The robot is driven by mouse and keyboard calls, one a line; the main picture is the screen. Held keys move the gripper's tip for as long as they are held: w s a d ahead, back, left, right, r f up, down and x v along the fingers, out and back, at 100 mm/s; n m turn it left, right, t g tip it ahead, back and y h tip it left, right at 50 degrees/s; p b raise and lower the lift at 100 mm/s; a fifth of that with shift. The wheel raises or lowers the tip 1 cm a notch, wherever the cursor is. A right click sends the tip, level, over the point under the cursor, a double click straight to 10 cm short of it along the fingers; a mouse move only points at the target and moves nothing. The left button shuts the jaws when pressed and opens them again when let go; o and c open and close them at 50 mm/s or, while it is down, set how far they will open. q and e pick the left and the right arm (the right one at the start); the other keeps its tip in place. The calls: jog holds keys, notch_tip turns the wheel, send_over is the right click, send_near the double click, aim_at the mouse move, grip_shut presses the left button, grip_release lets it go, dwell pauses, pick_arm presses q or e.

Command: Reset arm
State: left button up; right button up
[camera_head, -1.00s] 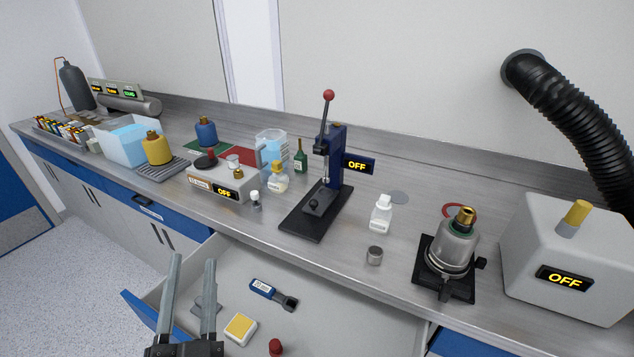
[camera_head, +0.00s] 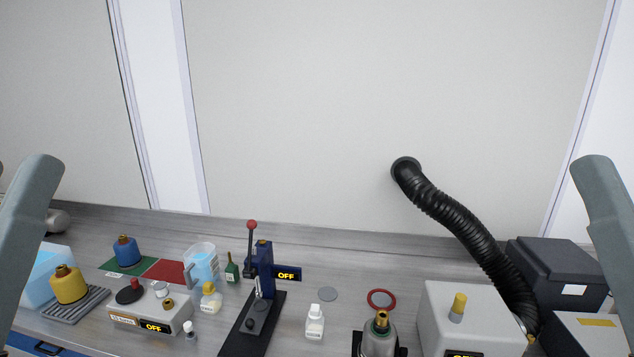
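My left arm (camera_head: 30,215) shows as a grey link at the left edge, and my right arm (camera_head: 607,215) as a grey link at the right edge. Neither gripper's fingertips are in the picture. Both arm links stand apart from the bench objects and look raised at the sides of the view.
The bench holds a lever press (camera_head: 258,300), a hot plate device (camera_head: 150,312), a yellow bottle (camera_head: 68,285), a blue bottle (camera_head: 126,250), a beaker (camera_head: 201,263), a white bottle (camera_head: 314,322), a burner (camera_head: 380,337) and a grey box (camera_head: 480,312). A black hose (camera_head: 460,235) hangs at right.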

notch_tip(320, 180, up, 21)
jog(key=p, duration=1.7)
jog(key=shift+r, duration=0.15)
notch_tip(320, 180, down, 49)
jog(key=b, duration=4.8)
jog(key=shift+r, duration=0.2)
